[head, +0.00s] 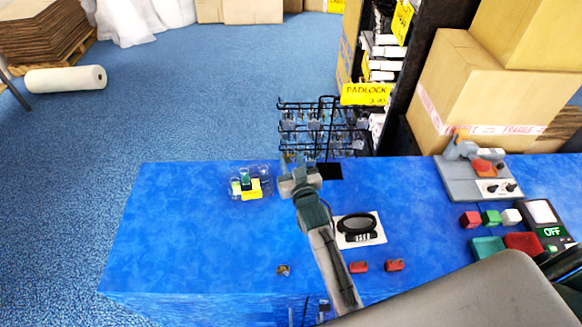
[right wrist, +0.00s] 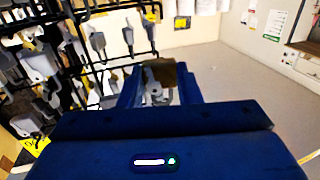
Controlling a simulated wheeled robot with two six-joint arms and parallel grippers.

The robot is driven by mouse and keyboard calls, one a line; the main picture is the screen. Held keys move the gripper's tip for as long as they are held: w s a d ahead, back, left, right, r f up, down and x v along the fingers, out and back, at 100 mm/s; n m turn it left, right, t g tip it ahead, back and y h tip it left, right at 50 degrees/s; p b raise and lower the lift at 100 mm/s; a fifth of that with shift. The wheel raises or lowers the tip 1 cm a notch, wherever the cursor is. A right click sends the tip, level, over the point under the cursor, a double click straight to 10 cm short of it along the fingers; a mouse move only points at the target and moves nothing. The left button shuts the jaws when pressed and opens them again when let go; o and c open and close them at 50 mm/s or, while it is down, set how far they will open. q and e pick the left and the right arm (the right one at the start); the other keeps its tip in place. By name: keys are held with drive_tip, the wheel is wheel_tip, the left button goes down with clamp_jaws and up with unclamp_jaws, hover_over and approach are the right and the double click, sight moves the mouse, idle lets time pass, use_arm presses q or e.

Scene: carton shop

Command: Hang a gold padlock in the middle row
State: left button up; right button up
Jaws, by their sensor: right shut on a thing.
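The black wire rack (head: 326,104) stands at the back edge of the blue counter, with rows of hooks carrying grey padlocks (head: 314,124). Its hooks and hanging padlocks (right wrist: 97,42) fill the left of the right wrist view. My right gripper (head: 299,176) is just in front of the rack's lower part. In the right wrist view my right gripper (right wrist: 158,88) is shut on a padlock with a dull gold-brown part (right wrist: 180,76); its shackle is hard to make out. Another small gold-and-grey padlock (head: 283,270) lies on the counter near the front. My left gripper is not in view.
A yellow PADLOCK price sign (head: 367,94) is right of the rack. A clear tray (head: 250,187) with small items sits left of my right arm. A black device on a white card (head: 358,229) and red blocks (head: 395,265) lie to its right. The counter's left part is clear.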

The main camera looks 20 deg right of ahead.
drive_tip(key=shift+w+d+f+b, duration=0.2)
drive_tip(key=shift+w+b, duration=0.25)
drive_tip(key=shift+w, duration=0.3)
drive_tip(key=w+b, duration=0.1)
drive_tip(key=w+d+b, duration=0.1)
drive_tip(key=w, duration=0.1)
drive_tip(key=w+b, duration=0.1)
drive_tip(key=shift+w+d+f, duration=0.2)
drive_tip(key=shift+w+f, duration=0.15)
idle(0.3)
drive_tip(key=o, duration=1)
drive_tip(key=shift+s, duration=0.1)
